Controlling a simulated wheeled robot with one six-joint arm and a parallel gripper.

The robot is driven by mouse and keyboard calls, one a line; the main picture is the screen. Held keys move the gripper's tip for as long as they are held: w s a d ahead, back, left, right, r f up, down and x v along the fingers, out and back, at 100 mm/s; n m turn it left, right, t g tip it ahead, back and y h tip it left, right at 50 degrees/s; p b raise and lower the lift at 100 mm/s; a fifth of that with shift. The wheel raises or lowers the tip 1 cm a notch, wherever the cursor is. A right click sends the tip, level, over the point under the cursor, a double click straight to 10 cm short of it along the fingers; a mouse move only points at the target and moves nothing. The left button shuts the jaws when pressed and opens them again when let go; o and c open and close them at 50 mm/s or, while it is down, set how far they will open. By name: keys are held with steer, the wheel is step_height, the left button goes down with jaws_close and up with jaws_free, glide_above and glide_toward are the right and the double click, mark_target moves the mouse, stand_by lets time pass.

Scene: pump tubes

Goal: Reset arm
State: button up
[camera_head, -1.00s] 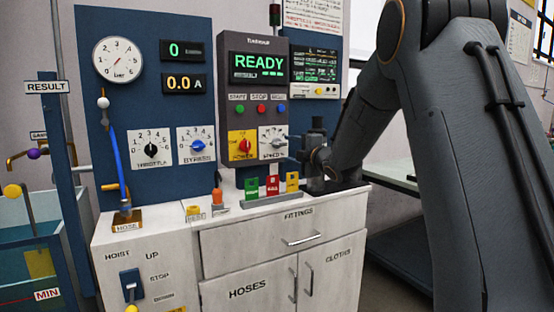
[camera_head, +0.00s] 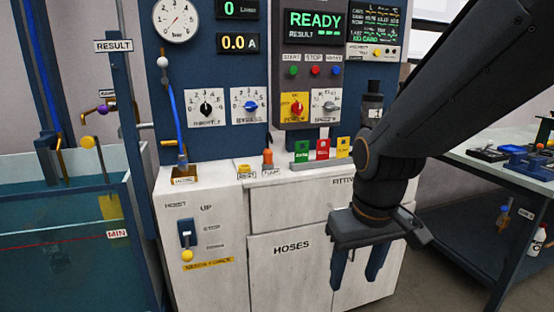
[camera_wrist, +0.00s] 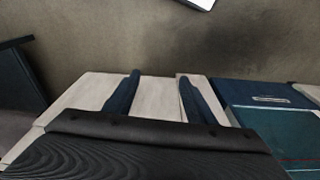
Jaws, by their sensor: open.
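My gripper (camera_head: 356,278) hangs in front of the white cabinet (camera_head: 285,205), fingers pointing down. Its two dark fingers are apart with nothing between them. In the wrist view my gripper (camera_wrist: 158,80) also shows open and empty, with the pale cabinet (camera_wrist: 90,95) and the floor beyond the fingertips. My arm comes in from the upper right and hides part of the cabinet's right side.
The control panel (camera_head: 315,60) reads READY. Green, red and yellow cards (camera_head: 322,150) stand in a holder on the cabinet top. A water tank (camera_head: 60,240) is at left. A workbench (camera_head: 500,165) with tools is at right.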

steer(key=s+a+m+g, duration=0.1)
steer(key=s+g, duration=0.1)
steer(key=s, duration=0.5)
steer(key=d+r+m+p, duration=0.1)
steer(key=d+r+p, duration=0.4)
steer(key=p, duration=0.8)
steer(key=shift+d+r+m, duration=0.3)
steer(key=shift+d+r, duration=0.05)
steer(key=shift+r, duration=0.1)
stand_by(0.3)
